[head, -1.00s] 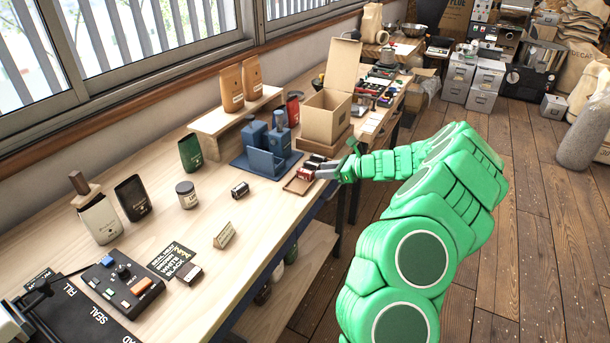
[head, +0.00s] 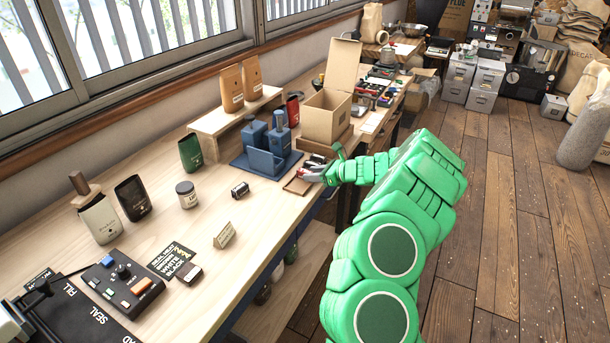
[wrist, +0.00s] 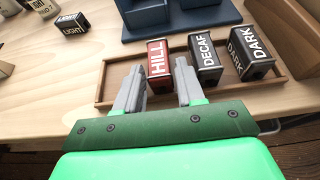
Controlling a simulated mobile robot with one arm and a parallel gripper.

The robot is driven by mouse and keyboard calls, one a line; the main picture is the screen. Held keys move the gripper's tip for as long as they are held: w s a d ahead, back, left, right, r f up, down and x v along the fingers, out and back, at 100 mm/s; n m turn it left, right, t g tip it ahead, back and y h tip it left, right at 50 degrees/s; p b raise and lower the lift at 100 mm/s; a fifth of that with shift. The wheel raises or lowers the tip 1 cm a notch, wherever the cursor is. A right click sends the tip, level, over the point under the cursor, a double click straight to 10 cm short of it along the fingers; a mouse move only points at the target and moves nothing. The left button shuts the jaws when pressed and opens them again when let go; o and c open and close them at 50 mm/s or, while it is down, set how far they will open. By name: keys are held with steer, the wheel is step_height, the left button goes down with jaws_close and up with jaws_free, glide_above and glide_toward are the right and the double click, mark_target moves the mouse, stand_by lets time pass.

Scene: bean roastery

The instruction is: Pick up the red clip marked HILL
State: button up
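The red clip marked HILL (wrist: 157,66) stands in a shallow wooden tray (wrist: 118,72), at the left end of a row of clips. My gripper (wrist: 160,82) is open, with one grey finger on each side of the near end of the red clip. The right finger reaches into the narrow space beside the black DECAF clip (wrist: 205,57). Whether either finger touches a clip I cannot tell. In the head view my gripper (head: 312,174) is at the tray (head: 293,187), and the red clip is mostly hidden there.
A blue holder (wrist: 185,18) is just behind the tray, and a cardboard box (head: 327,114) is behind to the right. A black LIGHT clip (wrist: 72,24) lies to the left on open tabletop.

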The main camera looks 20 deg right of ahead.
steer(key=shift+w+a+f, duration=0.1)
steer(key=shift+w+a, duration=0.15)
steer(key=shift+c, duration=0.3)
steer(key=c, duration=0.6)
steer(key=shift+c, duration=0.2)
steer(key=shift+r, duration=0.45)
step_height(320, 180, up, 2)
steer(key=shift+r, duration=0.1)
steer(key=s+a+r, duration=0.2)
steer(key=s+r, duration=0.8)
steer(key=s, duration=0.3)
steer(key=shift+s, duration=0.4)
